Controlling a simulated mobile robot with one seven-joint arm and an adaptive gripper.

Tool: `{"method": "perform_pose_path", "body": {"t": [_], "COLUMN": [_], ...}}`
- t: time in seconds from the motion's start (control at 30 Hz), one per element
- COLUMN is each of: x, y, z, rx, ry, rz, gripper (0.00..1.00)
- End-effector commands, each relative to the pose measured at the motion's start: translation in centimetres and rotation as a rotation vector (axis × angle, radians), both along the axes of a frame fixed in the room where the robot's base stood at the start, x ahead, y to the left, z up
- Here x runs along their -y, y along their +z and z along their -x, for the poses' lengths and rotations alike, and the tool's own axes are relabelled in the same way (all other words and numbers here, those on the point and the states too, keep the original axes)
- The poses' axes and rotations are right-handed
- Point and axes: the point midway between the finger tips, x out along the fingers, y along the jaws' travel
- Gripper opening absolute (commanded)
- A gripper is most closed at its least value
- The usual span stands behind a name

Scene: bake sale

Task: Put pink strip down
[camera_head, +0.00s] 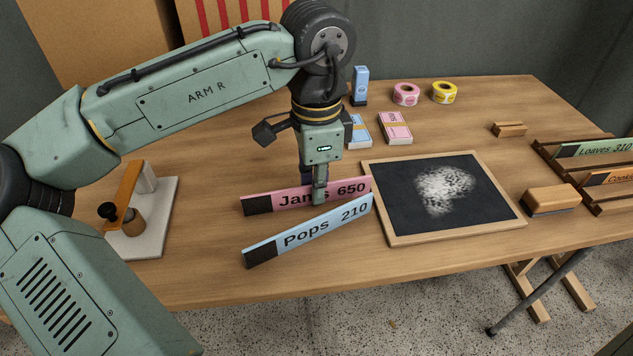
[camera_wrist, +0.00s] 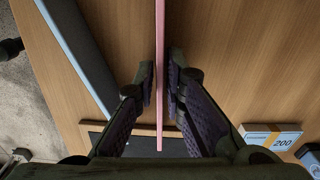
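The pink strip (camera_head: 334,191), marked "Jams 650" with a black block at its left end, stands on its long edge at the table's middle. Whether its lower edge touches the table is hard to tell. My gripper (camera_head: 319,196) points down over it, one finger in front of its face. In the wrist view the pink strip (camera_wrist: 160,30) shows edge-on between the fingertips (camera_wrist: 161,82), with narrow gaps at its sides. The fingers are slightly open around it.
A framed chalkboard (camera_head: 400,215) lies close right of the strips. Right of it are a wooden eraser (camera_head: 551,200) and a rack (camera_head: 572,173) with green and orange strips. Ticket stacks (camera_head: 395,127) and tape rolls (camera_head: 406,94) are behind. A white-based device (camera_head: 160,225) stands left.

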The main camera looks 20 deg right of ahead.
Motion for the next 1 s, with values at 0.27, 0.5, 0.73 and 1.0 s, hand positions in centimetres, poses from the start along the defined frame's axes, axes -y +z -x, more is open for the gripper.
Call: {"method": "perform_pose_path", "body": {"t": [0.27, 0.5, 0.73, 1.0], "x": [0.0, 0.0, 0.1, 0.1], "y": [0.0, 0.2, 3.6, 9.4], "z": [0.0, 0.0, 0.0, 0.0], "rx": [0.0, 0.001, 0.001, 0.001], "ry": [0.0, 0.0, 0.0, -0.001], "rz": [0.0, -0.001, 0.002, 0.002], "gripper": [0.25, 0.25, 0.25, 0.25]}}
